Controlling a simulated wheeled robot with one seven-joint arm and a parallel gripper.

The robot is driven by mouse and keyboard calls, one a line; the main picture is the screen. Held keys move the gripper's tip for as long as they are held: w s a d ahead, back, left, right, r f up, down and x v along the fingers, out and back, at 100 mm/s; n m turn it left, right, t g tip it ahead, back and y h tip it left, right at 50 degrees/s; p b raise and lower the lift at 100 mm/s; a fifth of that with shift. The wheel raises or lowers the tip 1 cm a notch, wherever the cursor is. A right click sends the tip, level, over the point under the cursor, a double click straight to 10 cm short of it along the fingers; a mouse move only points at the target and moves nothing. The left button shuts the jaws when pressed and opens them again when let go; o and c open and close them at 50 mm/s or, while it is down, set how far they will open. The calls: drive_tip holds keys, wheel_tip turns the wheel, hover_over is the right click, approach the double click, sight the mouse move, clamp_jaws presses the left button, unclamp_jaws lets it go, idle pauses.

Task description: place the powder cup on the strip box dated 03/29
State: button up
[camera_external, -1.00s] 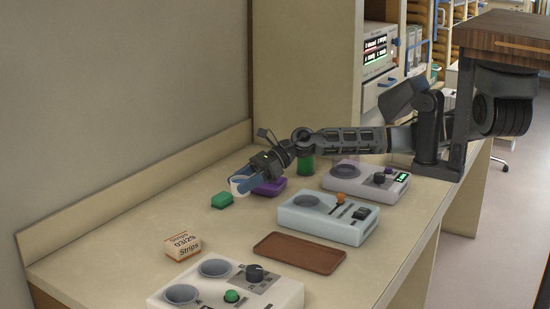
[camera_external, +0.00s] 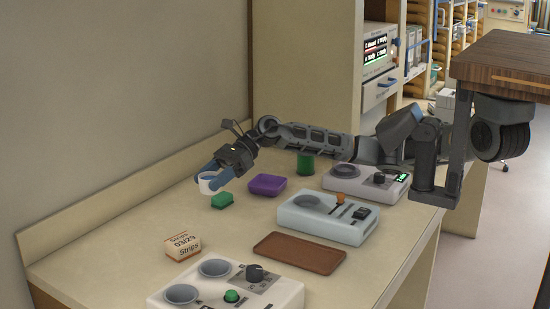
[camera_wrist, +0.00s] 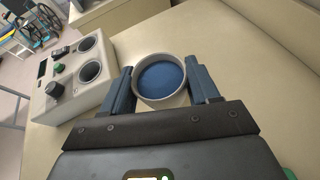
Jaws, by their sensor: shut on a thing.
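The powder cup is a small white cup (camera_external: 208,184), and the wrist view shows blue powder inside the cup (camera_wrist: 161,80). My gripper (camera_external: 213,181) is shut on it, with a blue finger on each side; the fingers also show in the wrist view (camera_wrist: 161,87). The cup looks upright and is held above the counter, near the green block. The strip box (camera_external: 182,246) is a small white and orange carton reading "Strips" on the counter, in front of the cup in the external view. Its printed date is too small to read with certainty.
A green block (camera_external: 222,201) and a purple dish (camera_external: 267,185) lie near my gripper. A brown tray (camera_external: 299,253), a pale blue device (camera_external: 328,220) and a white device with two wells (camera_external: 228,290) stand on the counter (camera_external: 130,237). A wall runs along the left.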

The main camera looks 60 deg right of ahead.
drive_tip(key=p, duration=0.1)
hover_over(184, 238)
wheel_tip(184, 238, down, 6)
drive_tip(key=shift+r, duration=0.1)
drive_tip(key=shift+a+f+p, duration=0.1)
drive_tip(key=shift+f+p, duration=0.25)
drive_tip(key=shift+f, duration=1.75)
drive_tip(key=shift+f, duration=0.15)
drive_tip(key=o, duration=1)
drive_tip(key=shift+o, duration=0.2)
drive_tip(key=shift+r, duration=0.3)
drive_tip(key=b+v, duration=0.1)
drive_tip(key=v, duration=1.1)
